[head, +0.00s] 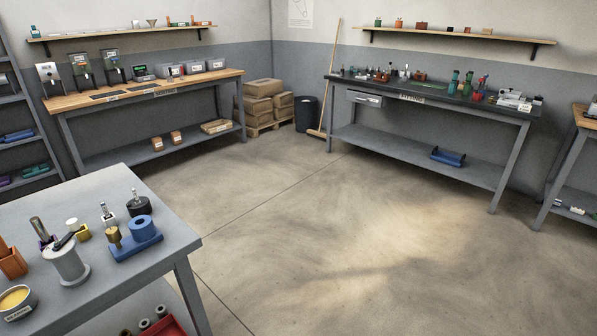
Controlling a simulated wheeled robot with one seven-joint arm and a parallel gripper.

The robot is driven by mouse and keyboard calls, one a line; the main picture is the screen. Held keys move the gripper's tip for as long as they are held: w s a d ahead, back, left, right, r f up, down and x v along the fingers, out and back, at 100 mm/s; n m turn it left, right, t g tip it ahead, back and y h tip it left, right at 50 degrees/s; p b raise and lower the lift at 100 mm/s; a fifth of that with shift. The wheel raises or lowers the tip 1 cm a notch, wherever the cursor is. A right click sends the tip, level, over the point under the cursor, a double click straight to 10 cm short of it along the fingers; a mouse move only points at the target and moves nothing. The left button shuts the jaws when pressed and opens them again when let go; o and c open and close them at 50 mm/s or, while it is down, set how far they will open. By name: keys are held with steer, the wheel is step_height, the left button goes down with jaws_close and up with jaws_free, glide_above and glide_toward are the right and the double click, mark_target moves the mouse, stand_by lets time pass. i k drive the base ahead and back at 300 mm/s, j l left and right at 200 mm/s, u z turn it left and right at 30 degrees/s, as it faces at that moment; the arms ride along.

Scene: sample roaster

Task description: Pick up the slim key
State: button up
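I cannot pick out a slim key for certain in the head view; at this distance the small items are too small to tell. The near grey table (180,222) at lower left bears several small items. Among them are a white block with a thin upright pin (108,214) and a black round base with a pin (138,205). A grey cylinder with a dark lever (68,264) stands nearer to me. A blue holder (137,245) carries a brass piece and a blue ring. My gripper is not in view.
A dark-topped bench (435,92) with many small items stands at the back right, a wooden-topped bench (150,92) at the back left. Boxes (262,100), a black bin (307,114) and a broom (331,80) are between them. The middle floor is clear.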

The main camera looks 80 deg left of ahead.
mark_target(137, 200)
steer(key=u, duration=2.25)
steer(key=i+u, duration=0.2)
steer(key=u, duration=0.2)
steer(key=i+u, duration=0.2)
steer(key=u, duration=0.15)
steer(key=i+u, duration=0.15)
steer(key=u, duration=0.25)
steer(key=i+l+u, duration=0.15)
steer(key=u, duration=0.2)
steer(key=i+l, duration=0.35)
